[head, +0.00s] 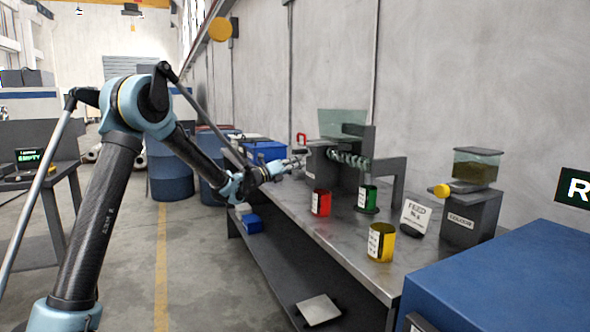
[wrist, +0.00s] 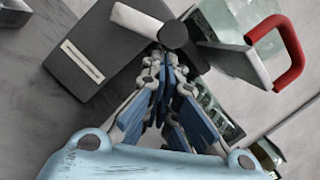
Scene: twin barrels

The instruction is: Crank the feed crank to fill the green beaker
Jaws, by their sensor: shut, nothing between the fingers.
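The feed machine (head: 372,138) stands on the bench with a clear hopper and a coil. The green beaker (head: 368,198) stands below the coil; its contents cannot be made out. My gripper (head: 303,154) is at the machine's near-left side. In the wrist view my gripper (wrist: 162,56) is shut and empty, its fingertips close to a dark round hub (wrist: 173,33) with a pale bar, which looks like the crank. Whether they touch is unclear. A red handle (wrist: 288,50) on a grey piece is to the right; red also shows in the head view (head: 302,138).
A red beaker (head: 321,202) and a yellow beaker (head: 381,242) stand on the bench (head: 335,235). A FEED sign (head: 415,214) and another hopper unit (head: 470,210) are to the right. A blue bin (head: 265,151) is behind my gripper. A blue block (head: 510,280) fills the front right.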

